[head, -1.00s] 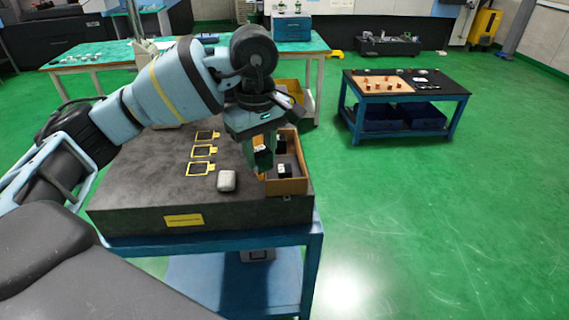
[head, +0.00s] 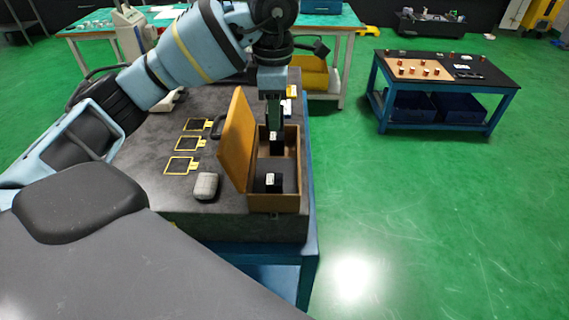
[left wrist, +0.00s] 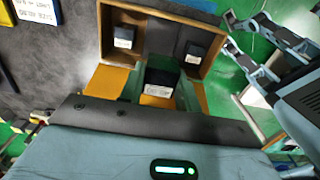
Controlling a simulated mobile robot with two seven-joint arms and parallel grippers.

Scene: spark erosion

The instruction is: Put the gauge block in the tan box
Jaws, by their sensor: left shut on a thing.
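The tan box (head: 290,204) is a wooden case with its lid (head: 236,140) standing open on its left side. My left gripper (head: 275,122) points down over the far part of the box. It is shut on the gauge block (left wrist: 161,80), a dark block with a white label, seen between the green fingers in the left wrist view. Two other dark labelled blocks are in the box in that view, one at left (left wrist: 124,38) and one at right (left wrist: 193,52). In the head view a dark block (head: 273,183) sits near the box's front end. The held block's height above the box floor is unclear.
A grey rounded object (head: 206,186) and several yellow-framed pieces (head: 183,165) lie on the dark slab left of the box. A low blue table (head: 450,90) stands apart at right. Green floor is clear between.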

